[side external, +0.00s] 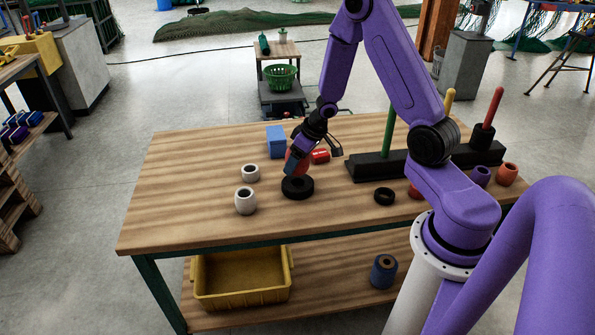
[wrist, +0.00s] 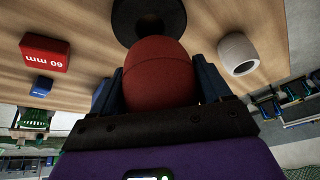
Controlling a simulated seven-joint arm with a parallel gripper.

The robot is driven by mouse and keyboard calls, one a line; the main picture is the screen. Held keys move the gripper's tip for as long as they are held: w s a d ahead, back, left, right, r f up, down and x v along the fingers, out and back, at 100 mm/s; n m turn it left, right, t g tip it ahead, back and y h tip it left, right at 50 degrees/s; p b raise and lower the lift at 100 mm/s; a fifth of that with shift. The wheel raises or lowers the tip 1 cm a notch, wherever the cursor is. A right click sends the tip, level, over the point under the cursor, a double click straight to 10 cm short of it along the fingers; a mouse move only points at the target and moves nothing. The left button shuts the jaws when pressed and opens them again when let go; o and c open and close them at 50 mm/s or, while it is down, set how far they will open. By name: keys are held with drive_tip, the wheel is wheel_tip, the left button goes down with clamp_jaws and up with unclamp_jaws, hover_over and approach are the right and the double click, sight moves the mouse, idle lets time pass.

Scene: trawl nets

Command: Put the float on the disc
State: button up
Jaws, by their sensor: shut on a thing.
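The red float (wrist: 160,72) is held between the blue fingers of my gripper (wrist: 162,82), which are shut on its two sides. In the side external view the float (side external: 303,167) is partly hidden by my gripper (side external: 294,164). The black disc (side external: 297,195), a thick ring with a central hole, lies flat on the table just below and in front of the float. In the wrist view the disc (wrist: 125,18) shows just beyond the float, which overlaps its near edge. I cannot tell whether float and disc touch.
Two white floats (side external: 245,203) (side external: 251,173) stand left of the disc. A blue block (side external: 276,142) and a red "60 mm" block (wrist: 45,53) are behind. A black peg rack (side external: 375,167) and a small black ring (side external: 384,196) lie right. The table's front left is clear.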

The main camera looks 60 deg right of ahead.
drive_tip(key=shift+f, duration=2)
drive_tip(key=shift+f, duration=0.1)
drive_tip(key=o, duration=1)
